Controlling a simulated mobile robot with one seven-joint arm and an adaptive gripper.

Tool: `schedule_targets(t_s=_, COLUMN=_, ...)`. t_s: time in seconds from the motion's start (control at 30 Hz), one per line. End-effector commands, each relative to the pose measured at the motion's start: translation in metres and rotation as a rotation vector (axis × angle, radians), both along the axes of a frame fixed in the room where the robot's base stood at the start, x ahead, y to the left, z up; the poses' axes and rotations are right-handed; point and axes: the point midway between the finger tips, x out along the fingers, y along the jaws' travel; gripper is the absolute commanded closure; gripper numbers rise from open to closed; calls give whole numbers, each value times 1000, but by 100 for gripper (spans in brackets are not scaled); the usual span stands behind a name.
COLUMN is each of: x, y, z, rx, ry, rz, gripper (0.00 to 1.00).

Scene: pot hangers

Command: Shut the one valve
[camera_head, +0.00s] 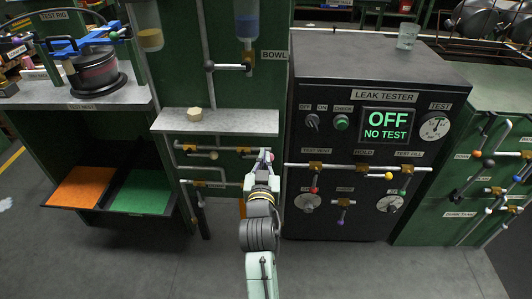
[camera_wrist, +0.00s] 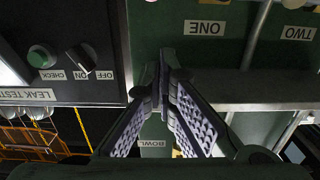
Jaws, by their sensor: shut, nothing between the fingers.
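My gripper (camera_head: 266,157) is shut and empty in front of the green panel, just below the right end of the pale shelf. In the wrist view, turned upside down, its fingertips (camera_wrist: 166,72) meet near the "ONE" label (camera_wrist: 207,27), with the "TWO" label (camera_wrist: 297,32) beside it. A small reddish knob (camera_head: 271,156) shows at the fingertips in the head view; I cannot tell whether they touch. Pipes with brass fittings (camera_head: 243,150) run under the shelf to the left of my gripper. My gripper hides part of this pipework, so the one valve's handle position is unclear.
The pale shelf (camera_head: 220,122) juts out above the pipes and carries a hex nut (camera_head: 194,114). The black leak tester (camera_head: 380,75), reading "OFF NO TEST", stands close on the right with its own valves. Orange (camera_head: 82,187) and green (camera_head: 143,192) trays are at left.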

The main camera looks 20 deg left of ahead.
Motion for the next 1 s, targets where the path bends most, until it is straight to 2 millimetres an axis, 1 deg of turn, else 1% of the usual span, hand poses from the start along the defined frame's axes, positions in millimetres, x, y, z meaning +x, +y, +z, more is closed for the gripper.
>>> schedule_targets(t_s=0.03, x=12, y=3, z=4, rx=0, ry=0, rz=-1, gripper=100)
schedule_targets(t_s=0.1, x=27, y=7, z=3, rx=-1, ry=0, rz=-1, gripper=100)
schedule_targets(t_s=0.27, x=58, y=17, z=1, rx=0, ry=0, rz=-1, gripper=100)
schedule_targets(t_s=0.3, x=57, y=16, z=-12, rx=-4, ry=5, rz=0, gripper=100)
schedule_targets(t_s=0.33, x=57, y=16, z=-17, rx=-3, ry=5, rz=0, gripper=100)
schedule_targets(t_s=0.5, x=60, y=17, z=-35, rx=-2, ry=2, rz=-1, gripper=100)
schedule_targets(t_s=0.67, x=61, y=17, z=-42, rx=0, ry=1, rz=0, gripper=100)
schedule_targets(t_s=1.0, x=62, y=17, z=-42, rx=2, ry=1, rz=-1, gripper=100)
